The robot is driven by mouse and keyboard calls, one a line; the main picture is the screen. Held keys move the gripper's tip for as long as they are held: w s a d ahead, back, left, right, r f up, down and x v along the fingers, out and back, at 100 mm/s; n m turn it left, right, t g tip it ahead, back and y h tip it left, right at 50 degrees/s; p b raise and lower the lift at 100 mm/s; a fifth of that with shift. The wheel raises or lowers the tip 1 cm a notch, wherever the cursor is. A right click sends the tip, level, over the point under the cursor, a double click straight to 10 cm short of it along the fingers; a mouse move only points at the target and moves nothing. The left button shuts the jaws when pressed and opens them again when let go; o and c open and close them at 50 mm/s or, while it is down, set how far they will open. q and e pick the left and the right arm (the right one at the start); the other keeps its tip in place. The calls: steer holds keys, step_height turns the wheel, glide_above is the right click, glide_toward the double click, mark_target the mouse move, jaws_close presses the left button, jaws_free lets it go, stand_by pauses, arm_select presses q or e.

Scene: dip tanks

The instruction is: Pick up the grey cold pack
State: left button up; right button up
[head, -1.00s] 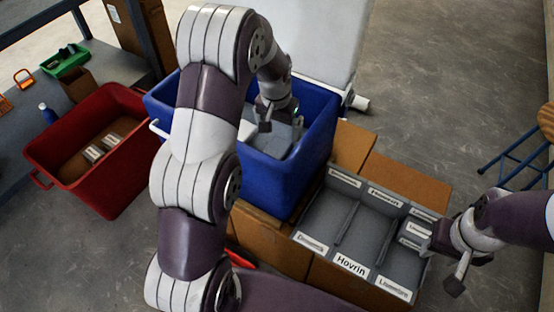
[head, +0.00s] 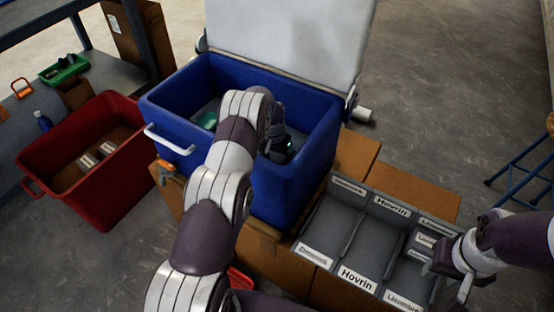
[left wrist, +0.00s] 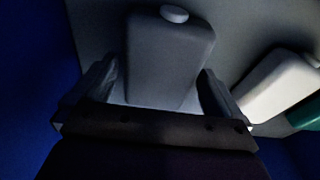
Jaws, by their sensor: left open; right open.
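The grey cold pack (left wrist: 168,58), a flat block with a round cap, lies inside the blue cooler (head: 190,105). In the left wrist view it is between the spread fingers of my left gripper (left wrist: 155,92). The gripper is open, and I cannot tell whether either finger touches the pack. In the head view my left gripper (head: 279,152) reaches down into the right part of the cooler, and my arm hides the pack there. My right gripper (head: 456,268) is open at the right end of the grey divided tray (head: 345,225).
A white pack (left wrist: 278,88) and a green one (left wrist: 304,112) lie right of the grey pack. The cooler's pale lid (head: 290,45) stands open behind. A red bin (head: 110,185) stands left. The labelled tray rests on cardboard boxes (head: 410,185).

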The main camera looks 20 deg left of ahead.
arm_select(q)
steer(key=shift+w+f, duration=0.1)
steer(key=shift+f, duration=0.25)
steer(key=shift+r, duration=0.15)
steer(key=c, duration=1)
